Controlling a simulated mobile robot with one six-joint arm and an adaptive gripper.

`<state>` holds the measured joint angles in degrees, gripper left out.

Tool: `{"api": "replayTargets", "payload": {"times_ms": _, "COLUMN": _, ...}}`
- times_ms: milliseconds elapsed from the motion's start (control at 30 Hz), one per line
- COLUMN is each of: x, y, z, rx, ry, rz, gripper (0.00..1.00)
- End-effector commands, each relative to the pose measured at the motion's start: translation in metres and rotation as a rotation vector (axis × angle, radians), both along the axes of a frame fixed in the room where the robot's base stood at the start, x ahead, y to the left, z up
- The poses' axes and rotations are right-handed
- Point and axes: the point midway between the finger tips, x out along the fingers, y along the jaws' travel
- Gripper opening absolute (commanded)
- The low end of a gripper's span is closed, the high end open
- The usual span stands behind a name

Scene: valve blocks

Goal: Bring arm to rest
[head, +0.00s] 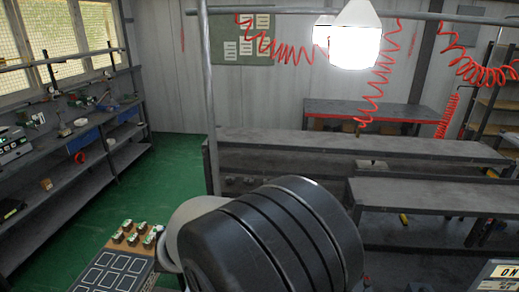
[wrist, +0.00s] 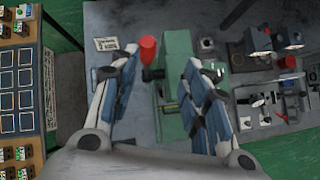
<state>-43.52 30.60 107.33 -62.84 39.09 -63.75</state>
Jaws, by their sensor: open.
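My gripper (wrist: 162,98) is open and empty in the wrist view, its two blue-padded fingers spread wide. Between and beyond the fingers a green machine block (wrist: 178,50) with a red knob (wrist: 148,48) stands on a grey bench (wrist: 115,18). I cannot tell from this view how far the fingers are above it. In the head view my dark, rounded arm link fills the lower middle, and my gripper is hidden there.
A board with dark squares (head: 112,272) and several small blocks (head: 130,232) sits at lower left; it also shows in the wrist view (wrist: 50,75). Grey benches (head: 350,146) stand behind the arm. Shelves (head: 60,150) line the left wall. Green floor (head: 160,165) is open between them.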

Motion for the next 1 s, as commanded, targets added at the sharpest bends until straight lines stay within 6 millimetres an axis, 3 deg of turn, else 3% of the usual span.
{"api": "replayTargets", "payload": {"times_ms": 133, "x": -0.01, "y": -0.075, "z": 0.001, "rx": 0.194, "ry": -0.037, "rz": -0.349, "gripper": 0.43}}
{"api": "replayTargets", "payload": {"times_ms": 233, "x": -0.034, "y": -0.133, "z": -0.001, "rx": 0.367, "ry": -0.069, "rz": -0.653, "gripper": 0.43}}
{"api": "replayTargets", "payload": {"times_ms": 400, "x": -0.094, "y": -0.211, "z": -0.019, "rx": 0.659, "ry": -0.128, "rz": -1.156, "gripper": 0.43}}
{"api": "replayTargets", "payload": {"times_ms": 500, "x": -0.136, "y": -0.243, "z": -0.038, "rx": 0.833, "ry": -0.163, "rz": -1.442, "gripper": 0.43}}
{"api": "replayTargets", "payload": {"times_ms": 633, "x": -0.192, "y": -0.267, "z": -0.07, "rx": 1.06, "ry": -0.202, "rz": -1.793, "gripper": 0.43}}
{"api": "replayTargets", "payload": {"times_ms": 800, "x": -0.246, "y": -0.273, "z": -0.111, "rx": 1.309, "ry": -0.225, "rz": -2.151, "gripper": 0.43}}
{"api": "replayTargets", "payload": {"times_ms": 1000, "x": -0.271, "y": -0.269, "z": -0.131, "rx": 1.454, "ry": -0.221, "rz": -2.346, "gripper": 0.43}}
